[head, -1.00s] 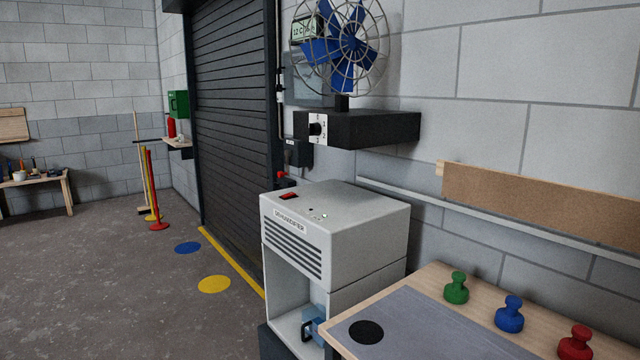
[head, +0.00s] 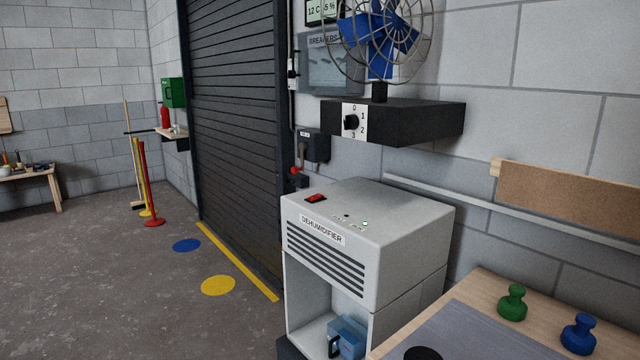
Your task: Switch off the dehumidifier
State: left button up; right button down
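The dehumidifier (head: 410,210) is a pale grey box with a name label and dark slatted vents on its front. A red rocker switch (head: 316,198) sits on its top near the front left corner. Below the vents is an open bay with a blue tank (head: 350,337) with a dark handle inside. Neither of my grippers shows in the head view.
A blue fan (head: 380,45) stands on a black shelf (head: 425,121) with a dial, above and behind the dehumidifier. A table (head: 488,289) with green (head: 512,302) and blue (head: 578,334) knobbed pieces stands at the right. A dark shutter (head: 235,130) is behind. The floor at left is mostly clear.

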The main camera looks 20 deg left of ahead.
aim_at(313, 198)
jog(key=i+j, duration=0.1)
jog(key=j, duration=0.35)
jog(key=i+j+z, duration=0.15)
jog(key=j, duration=0.3)
jog(key=i+j, duration=0.1)
jog(key=j, duration=0.4)
jog(key=i+j+z, duration=0.15)
jog(key=j, duration=0.3)
jog(key=i+j, duration=0.1)
jog(key=j, duration=1.15)
jog(key=i+j, duration=0.15)
jog(key=j, duration=0.45)
jog(key=i+j, duration=0.1)
jog(key=j, duration=0.55)
